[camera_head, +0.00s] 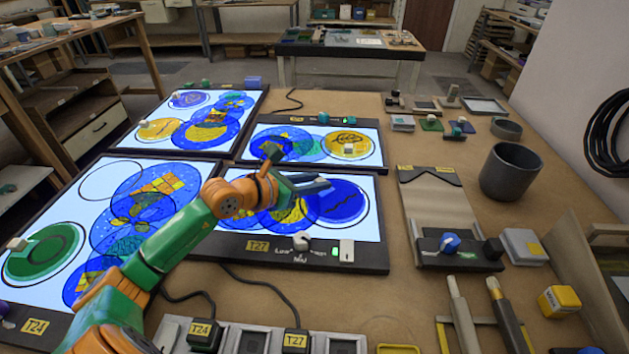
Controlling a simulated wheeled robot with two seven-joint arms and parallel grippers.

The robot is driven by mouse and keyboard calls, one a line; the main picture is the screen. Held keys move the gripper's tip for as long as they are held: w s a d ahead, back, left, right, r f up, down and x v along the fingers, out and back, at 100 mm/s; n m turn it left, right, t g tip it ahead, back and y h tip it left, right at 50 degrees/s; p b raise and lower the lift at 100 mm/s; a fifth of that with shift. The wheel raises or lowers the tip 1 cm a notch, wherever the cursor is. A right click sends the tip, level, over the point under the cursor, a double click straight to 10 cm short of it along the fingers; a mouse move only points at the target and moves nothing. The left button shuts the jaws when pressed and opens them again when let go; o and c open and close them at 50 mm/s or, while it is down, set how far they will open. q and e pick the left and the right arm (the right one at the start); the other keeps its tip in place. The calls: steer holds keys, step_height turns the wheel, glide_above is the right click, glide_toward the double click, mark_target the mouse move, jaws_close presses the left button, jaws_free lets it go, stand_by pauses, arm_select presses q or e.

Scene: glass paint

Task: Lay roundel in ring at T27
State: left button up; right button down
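The light panel labelled T27 (381,255) is lit white and lies on the table in the middle. Blue roundels with dark and yellow drawing overlap on its left and middle, partly behind my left arm. A plain blue roundel (345,203) with dark lines lies at the panel's right, with a dark ring outline around it; I cannot tell how exactly they line up. My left gripper (312,184) is low over the panel, its dark fingers pointing right at that roundel's left edge. Whether the fingers hold anything is unclear. My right gripper is out of view.
Panel T24 (14,318) at left holds a green roundel (42,253) and several blue ones. Two more lit panels lie behind. A grey cup (510,171), a stand with a blue knob (449,243) and brushes (505,315) are at right. Cables run along the front.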

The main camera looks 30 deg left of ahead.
arm_select(q)
steer(key=shift+o, duration=1.4)
steer(key=shift+r+p, duration=0.3)
steer(key=shift+r, duration=0.05)
steer(key=shift+s+a, duration=0.15)
steer(key=shift+s, duration=0.15)
steer(key=p+v, duration=0.4)
steer(key=v, duration=0.6)
steer(key=shift+s+r, duration=0.2)
steer(key=shift+r, duration=0.05)
steer(key=shift+s+a, duration=0.15)
steer(key=shift+s, duration=0.3)
